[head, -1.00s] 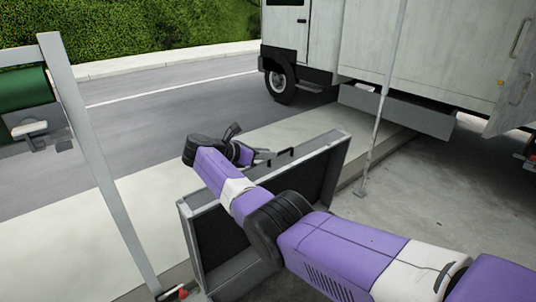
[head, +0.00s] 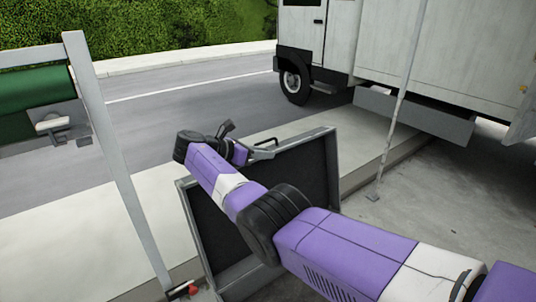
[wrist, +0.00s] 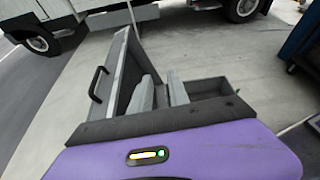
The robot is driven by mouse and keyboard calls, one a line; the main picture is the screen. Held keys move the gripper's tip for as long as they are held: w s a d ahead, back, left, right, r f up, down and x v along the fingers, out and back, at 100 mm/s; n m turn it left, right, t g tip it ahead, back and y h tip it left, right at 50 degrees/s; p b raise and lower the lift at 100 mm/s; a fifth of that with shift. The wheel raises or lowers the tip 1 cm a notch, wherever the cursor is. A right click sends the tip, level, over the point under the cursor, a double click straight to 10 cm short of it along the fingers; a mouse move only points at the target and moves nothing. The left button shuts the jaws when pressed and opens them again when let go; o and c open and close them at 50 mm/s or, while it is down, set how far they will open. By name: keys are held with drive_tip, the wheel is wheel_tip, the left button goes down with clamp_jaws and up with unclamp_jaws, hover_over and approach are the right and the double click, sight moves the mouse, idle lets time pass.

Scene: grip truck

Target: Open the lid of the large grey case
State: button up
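The large grey case shows in the head view with its lid (head: 312,165) raised steeply, the dark inner face toward me. A black handle sits on the lid's outer side and shows in the wrist view (wrist: 97,85). In the wrist view the raised lid stands left of my gripper (wrist: 161,92), and part of the open case body (wrist: 212,86) lies beyond the fingers. The two grey fingers are apart with nothing visible between them. In the head view my gripper (head: 236,140) is at the lid's top edge; my arm hides much of the case. Contact with the lid cannot be told.
A white truck (head: 450,55) stands at the back right, with a thin grey pole (head: 400,105) in front of it. A grey metal frame (head: 115,160) with a green roll (head: 35,90) stands at the left. Pavement and road behind the case are clear.

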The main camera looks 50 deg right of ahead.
drive_tip(key=shift+v, duration=1)
drive_tip(key=shift+w, duration=0.15)
